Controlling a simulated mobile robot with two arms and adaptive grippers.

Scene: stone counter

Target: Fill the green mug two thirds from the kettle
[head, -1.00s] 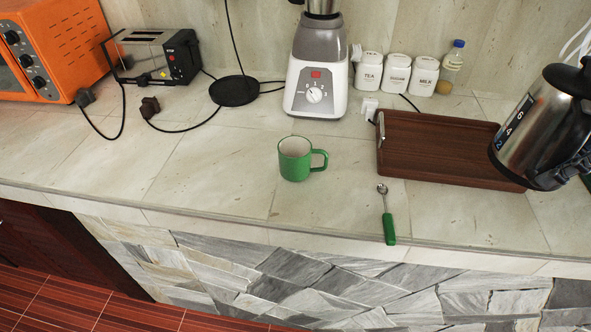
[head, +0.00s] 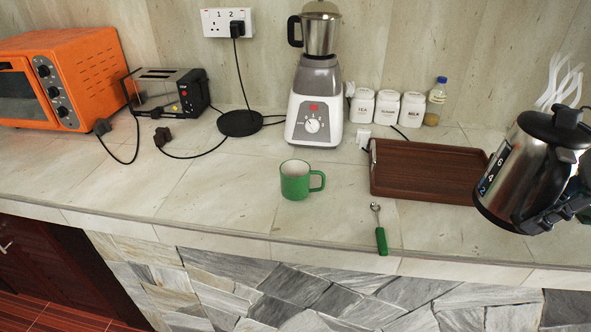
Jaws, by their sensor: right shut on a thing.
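The green mug (head: 295,184) stands upright on the stone counter, its handle to the right. From this angle its pale inside shows but no liquid can be made out. The steel kettle (head: 515,170) with a black lid and base is at the right, held above the counter and tilted, with pale steam wisps above it. My right gripper (head: 552,212) is shut on the kettle's handle at the right edge, partly hidden. The kettle is well apart from the mug. My left gripper is not in view.
A green-handled spoon (head: 381,240) lies right of the mug near the front edge. A brown tray (head: 425,180) lies between mug and kettle. The blender (head: 314,115), canisters (head: 388,107), bottle (head: 436,102), black round base (head: 240,123), toaster (head: 168,92) and orange oven (head: 60,75) stand behind.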

